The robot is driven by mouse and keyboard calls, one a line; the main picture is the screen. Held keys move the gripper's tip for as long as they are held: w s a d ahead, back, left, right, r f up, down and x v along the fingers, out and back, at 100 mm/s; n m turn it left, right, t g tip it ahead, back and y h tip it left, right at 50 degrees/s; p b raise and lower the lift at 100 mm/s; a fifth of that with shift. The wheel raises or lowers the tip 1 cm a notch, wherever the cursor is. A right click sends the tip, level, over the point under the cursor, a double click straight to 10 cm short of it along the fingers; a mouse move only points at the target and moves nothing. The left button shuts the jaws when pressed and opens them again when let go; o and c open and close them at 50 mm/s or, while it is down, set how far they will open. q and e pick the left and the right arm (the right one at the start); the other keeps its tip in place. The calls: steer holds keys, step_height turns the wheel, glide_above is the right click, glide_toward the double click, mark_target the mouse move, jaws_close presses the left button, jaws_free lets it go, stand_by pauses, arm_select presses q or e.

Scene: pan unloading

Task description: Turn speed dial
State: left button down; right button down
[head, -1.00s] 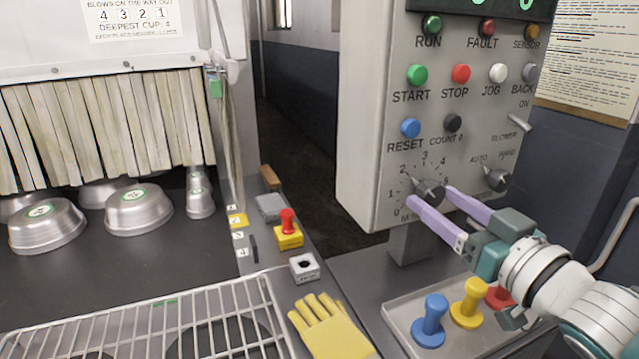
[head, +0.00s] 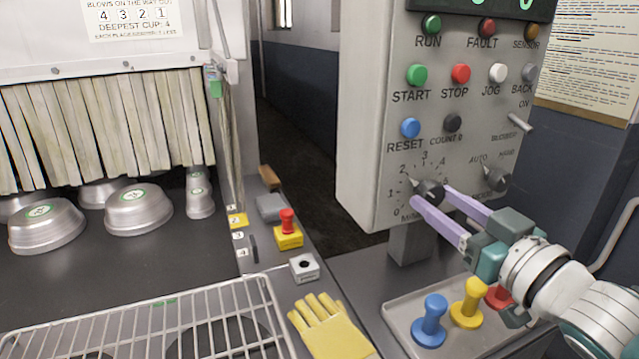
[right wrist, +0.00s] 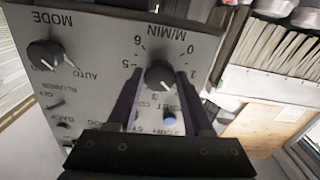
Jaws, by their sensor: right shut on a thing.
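The speed dial (head: 430,191) is a black knob low on the grey control panel (head: 365,120), with a scale marked 0 to 6 and M/MIN lettering. Its pointer seems to face up-left, near the 2. The dial also shows in the right wrist view (right wrist: 160,75), where the panel appears upside down. My right gripper (head: 433,195) has its two purple fingers on either side of the knob, shut on it. The fingers (right wrist: 158,95) hide part of the scale. My left gripper is not in view.
A mode knob (head: 497,177) and blower lever (head: 520,122) sit to the right on the panel. Coloured buttons are above. A tray (head: 400,325) with blue, yellow and red knobbed pieces lies below my arm. Metal pans (head: 138,208) stand left, near a wire rack (head: 150,318).

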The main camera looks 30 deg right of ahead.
steer(key=n, duration=0.3)
steer(key=shift+n, duration=0.4)
steer(key=shift+d+n+b, duration=0.1)
steer(key=shift+n+b, duration=0.2)
steer(key=shift+n, duration=1.7)
steer(key=shift+c, duration=1.5)
jaws_free()
steer(key=s+a+b, duration=0.1)
steer(key=s, duration=0.9)
